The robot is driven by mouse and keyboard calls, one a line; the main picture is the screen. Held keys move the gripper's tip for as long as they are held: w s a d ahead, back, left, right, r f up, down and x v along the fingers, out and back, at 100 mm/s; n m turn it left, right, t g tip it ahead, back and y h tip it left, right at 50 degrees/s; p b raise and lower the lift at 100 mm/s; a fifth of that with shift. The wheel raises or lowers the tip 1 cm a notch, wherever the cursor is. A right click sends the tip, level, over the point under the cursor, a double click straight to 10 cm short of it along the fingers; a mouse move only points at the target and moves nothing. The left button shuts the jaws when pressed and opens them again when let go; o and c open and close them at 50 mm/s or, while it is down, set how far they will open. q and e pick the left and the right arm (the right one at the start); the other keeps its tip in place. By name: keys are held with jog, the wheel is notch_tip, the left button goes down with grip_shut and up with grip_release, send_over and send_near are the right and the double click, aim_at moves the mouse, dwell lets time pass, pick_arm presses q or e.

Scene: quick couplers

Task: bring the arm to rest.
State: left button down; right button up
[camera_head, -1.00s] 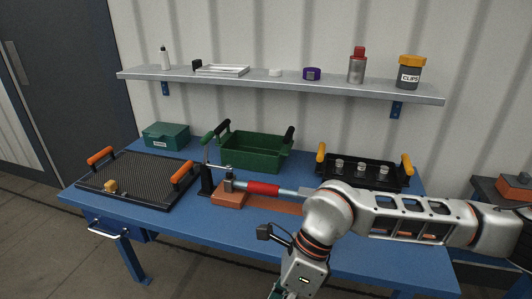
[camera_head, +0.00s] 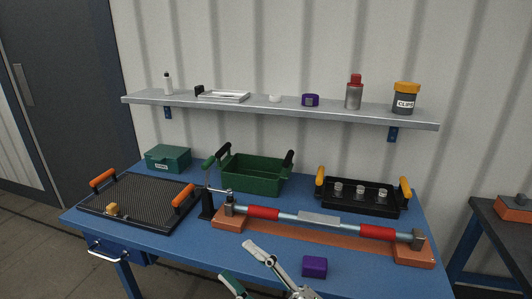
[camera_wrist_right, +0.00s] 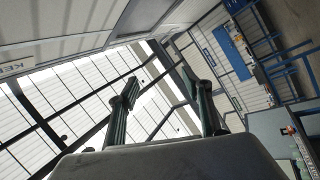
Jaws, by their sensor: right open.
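My right gripper (camera_head: 240,265) shows at the bottom middle of the head view, in front of the bench's near edge, with its two fingers apart. In the right wrist view the gripper (camera_wrist_right: 160,78) has its dark green fingers spread with nothing between them. That view looks away from the bench, toward walls, beams and a distant blue rack. My left gripper is in neither view. A bar with red sleeves (camera_head: 320,220) lies in an orange-brown holder (camera_head: 275,232) on the blue bench (camera_head: 185,250). A purple block (camera_head: 314,266) sits on the bench right of my gripper.
A black perforated tray (camera_head: 140,200), a green box (camera_head: 167,158), a green crate (camera_head: 255,175), a toggle clamp (camera_head: 207,203) and a black tray of couplers (camera_head: 362,205) stand on the bench. A loaded shelf (camera_head: 290,107) runs above. Another table (camera_head: 490,215) is at right.

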jog(key=d+f+m+t+h, duration=0.1)
jog(key=d+f+m+h, duration=0.55)
jog(key=f, duration=0.35)
jog(key=d+f+m+t+h, duration=0.1)
jog(key=d+f+m+h, duration=0.5)
jog(key=f, duration=0.3)
jog(key=s+d+f+m+g+h, duration=0.1)
jog(key=s+d+f+m+g, duration=0.1)
jog(key=s+d+f, duration=0.4)
jog(key=s+d+f+m+g+h+p, duration=0.1)
jog(key=s+d+f+m, duration=0.3)
jog(key=f, duration=0.6)
jog(key=s+d+g+h, duration=0.1)
jog(key=s+d, duration=0.1)
jog(key=shift+s, duration=0.3)
jog(key=shift+h, duration=0.25)
